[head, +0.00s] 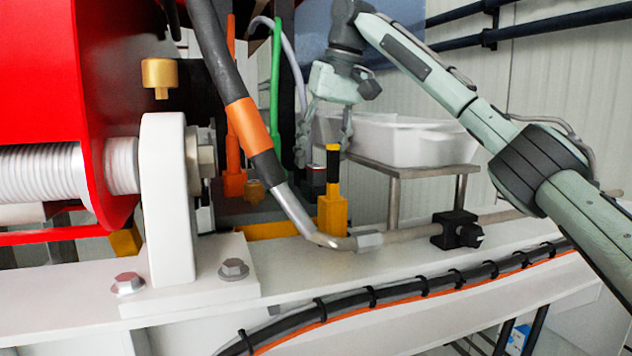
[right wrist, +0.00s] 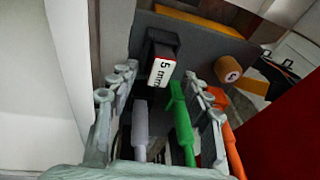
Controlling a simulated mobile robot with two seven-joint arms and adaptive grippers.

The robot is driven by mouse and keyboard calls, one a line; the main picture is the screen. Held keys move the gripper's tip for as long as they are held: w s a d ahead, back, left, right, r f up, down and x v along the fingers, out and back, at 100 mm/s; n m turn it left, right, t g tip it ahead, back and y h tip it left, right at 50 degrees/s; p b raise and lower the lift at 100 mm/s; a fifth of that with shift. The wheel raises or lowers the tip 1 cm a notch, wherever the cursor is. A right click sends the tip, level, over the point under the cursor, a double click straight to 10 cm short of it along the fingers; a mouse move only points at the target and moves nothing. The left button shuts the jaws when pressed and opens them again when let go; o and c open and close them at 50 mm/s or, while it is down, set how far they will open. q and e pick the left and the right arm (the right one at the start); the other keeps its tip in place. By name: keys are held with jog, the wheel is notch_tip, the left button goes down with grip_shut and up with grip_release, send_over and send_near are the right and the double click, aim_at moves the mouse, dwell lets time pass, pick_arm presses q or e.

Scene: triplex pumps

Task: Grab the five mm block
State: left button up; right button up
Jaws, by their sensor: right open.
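The five mm block (right wrist: 161,60) is a dark block with a white end face marked "5 mm" in black and edged in red. It shows at the upper middle of the right wrist view, on a grey surface. My right gripper (right wrist: 163,98) is open, with its fingers spread left and right. The block lies beyond the fingertips, roughly between them, and I see no contact. My left gripper is in neither view.
A brass cylinder (right wrist: 228,69) is right of the block. In the head view, a yellow post (head: 332,212), a hose with an orange band (head: 248,125) and a white bin (head: 410,143) surround the gripper.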

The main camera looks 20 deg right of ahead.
jog(key=shift+w+f, duration=0.15)
jog(key=shift+f, duration=0.4)
grip_shut()
